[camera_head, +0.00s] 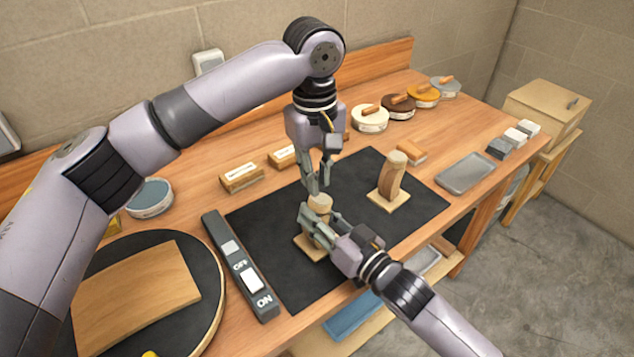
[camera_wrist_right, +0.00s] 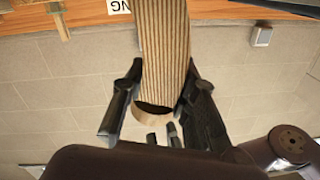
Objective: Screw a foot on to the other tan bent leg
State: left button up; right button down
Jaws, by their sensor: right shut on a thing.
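One tan bent leg (camera_wrist_right: 165,50) stands on a square base (camera_head: 309,246) on the black mat, with a round tan foot (camera_head: 320,200) at its top end. My right gripper (camera_head: 312,222) is shut on this leg just below the foot; in the right wrist view its fingers flank the leg. My left gripper (camera_head: 319,187) points down just above the foot, its fingers slightly apart with nothing visible between them. Whether they touch the foot is unclear. The other leg (camera_head: 391,183) stands to the right on its own base, with a round foot (camera_head: 397,159) on top.
A black mat (camera_head: 270,262) lies under both legs. An ON/OFF switch bar (camera_head: 240,265) and a round turntable holding a wooden board (camera_head: 135,298) are at left. Round tins (camera_head: 370,119) line the back. A grey tray (camera_head: 466,174) and small blocks (camera_head: 515,137) are at right.

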jog(key=c, duration=1.2)
grip_release()
jog(key=shift+s+d, duration=0.1)
jog(key=v, duration=1.1)
jog(key=shift+s+d, duration=0.25)
jog(key=shift+s, duration=0.05)
